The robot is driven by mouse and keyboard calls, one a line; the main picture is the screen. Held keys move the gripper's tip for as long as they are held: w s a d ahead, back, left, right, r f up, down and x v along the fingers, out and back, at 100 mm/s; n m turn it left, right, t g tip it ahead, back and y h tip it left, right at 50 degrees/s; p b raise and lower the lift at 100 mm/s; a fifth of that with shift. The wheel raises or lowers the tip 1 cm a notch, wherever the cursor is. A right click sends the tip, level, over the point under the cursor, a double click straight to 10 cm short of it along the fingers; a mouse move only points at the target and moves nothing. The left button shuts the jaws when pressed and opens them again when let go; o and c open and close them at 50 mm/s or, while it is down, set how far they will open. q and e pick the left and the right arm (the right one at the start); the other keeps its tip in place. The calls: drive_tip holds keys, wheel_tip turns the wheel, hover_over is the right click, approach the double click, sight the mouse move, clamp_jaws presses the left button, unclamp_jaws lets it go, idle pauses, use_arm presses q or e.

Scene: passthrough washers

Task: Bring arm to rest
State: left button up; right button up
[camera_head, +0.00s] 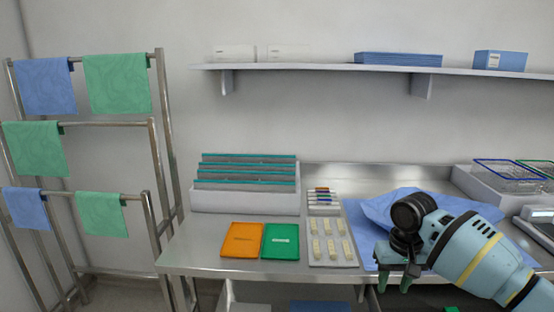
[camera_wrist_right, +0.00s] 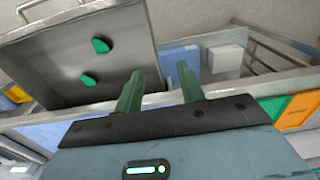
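My right arm comes in from the lower right in the head view. Its gripper (camera_head: 396,279) hangs in front of the bench's front edge, beside the blue sheet (camera_head: 369,212). In the right wrist view the two green fingers of the gripper (camera_wrist_right: 158,85) stand apart with nothing between them, so it is open and empty. My left gripper is in neither view.
A steel bench (camera_head: 198,259) carries an orange folder (camera_head: 242,240), a green folder (camera_head: 280,242), a grey tray (camera_head: 333,255) and a file rack (camera_head: 245,202). Wire baskets (camera_head: 508,175) stand at right. A towel rack (camera_head: 160,110) stands left. A shelf (camera_head: 320,67) hangs above.

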drive_tip(key=s+a+f+n+t+y, duration=0.1)
drive_tip(key=s+a+f+y, duration=0.1)
drive_tip(key=s+a+f, duration=0.5)
drive_tip(key=s+a+f+n+t+y, duration=0.1)
drive_tip(key=s+a+f, duration=0.15)
drive_tip(key=f, duration=0.75)
drive_tip(key=s+a+f+n+t+y, duration=0.1)
drive_tip(key=s+a+f+y, duration=0.1)
drive_tip(key=s+a+f, duration=0.5)
drive_tip(key=s+d+f+t+h, duration=0.1)
drive_tip(key=s+d, duration=0.4)
drive_tip(key=s, duration=0.5)
drive_tip(key=s+d+f+t+h, duration=0.2)
drive_tip(key=s+d+f+t, duration=0.2)
drive_tip(key=s, duration=0.7)
drive_tip(key=shift+s+d+f+m, duration=0.2)
drive_tip(key=shift+s+d+m, duration=0.1)
drive_tip(key=shift+d, duration=0.3)
